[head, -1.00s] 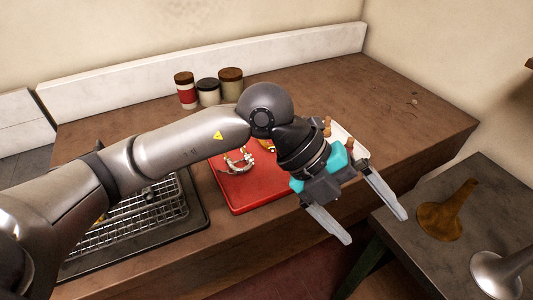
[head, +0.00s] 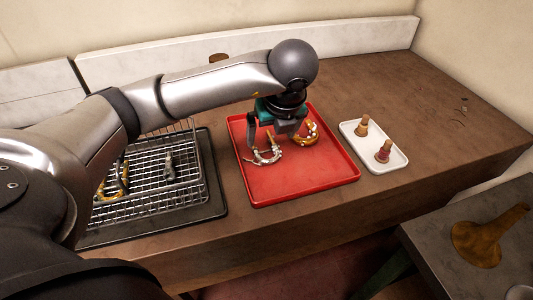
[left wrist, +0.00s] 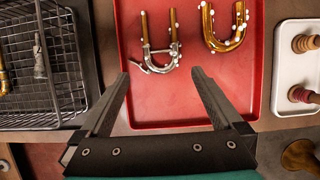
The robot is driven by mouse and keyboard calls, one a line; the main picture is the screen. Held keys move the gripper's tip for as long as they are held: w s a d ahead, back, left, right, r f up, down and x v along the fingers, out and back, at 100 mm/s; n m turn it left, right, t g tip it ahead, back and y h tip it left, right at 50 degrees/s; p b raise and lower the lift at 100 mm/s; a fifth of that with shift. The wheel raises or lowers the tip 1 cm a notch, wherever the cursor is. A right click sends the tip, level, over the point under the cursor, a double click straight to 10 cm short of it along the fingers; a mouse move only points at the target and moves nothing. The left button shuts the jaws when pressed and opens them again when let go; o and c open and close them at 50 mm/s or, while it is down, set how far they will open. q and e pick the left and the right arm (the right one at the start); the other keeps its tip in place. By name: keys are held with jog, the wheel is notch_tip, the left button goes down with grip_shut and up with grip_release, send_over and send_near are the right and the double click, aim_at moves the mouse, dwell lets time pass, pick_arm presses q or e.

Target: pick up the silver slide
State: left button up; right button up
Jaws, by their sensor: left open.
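The silver slide (head: 266,157), a U-shaped tube, lies on the red tray (head: 300,187) near its left side. In the left wrist view the silver slide (left wrist: 157,66) has its bend toward me and brass-coloured legs pointing away. My left gripper (head: 272,140) is open and points down above the tray at the slide. In the left wrist view, the slide's bend appears between and just beyond the two fingertips of the left gripper (left wrist: 160,74). The fingers look empty; their exact height over the slide is unclear. My right gripper is not in view.
A brass slide (head: 307,137) lies on the tray right of the silver one. A wire basket (head: 155,200) on a dark mat stands left. A white tray (head: 378,160) with two corks stands right. A side table (head: 430,240) with a brass bell is at lower right.

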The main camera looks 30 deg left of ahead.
aim_at(266, 152)
pick_arm(q)
jog(key=x, duration=0.8)
jog(key=shift+w+a, duration=0.15)
jog(key=shift+w, duration=0.2)
jog(key=shift+c, duration=0.4)
jog(key=c, duration=1)
jog(key=shift+c, duration=0.5)
jog(key=shift+r, duration=0.15)
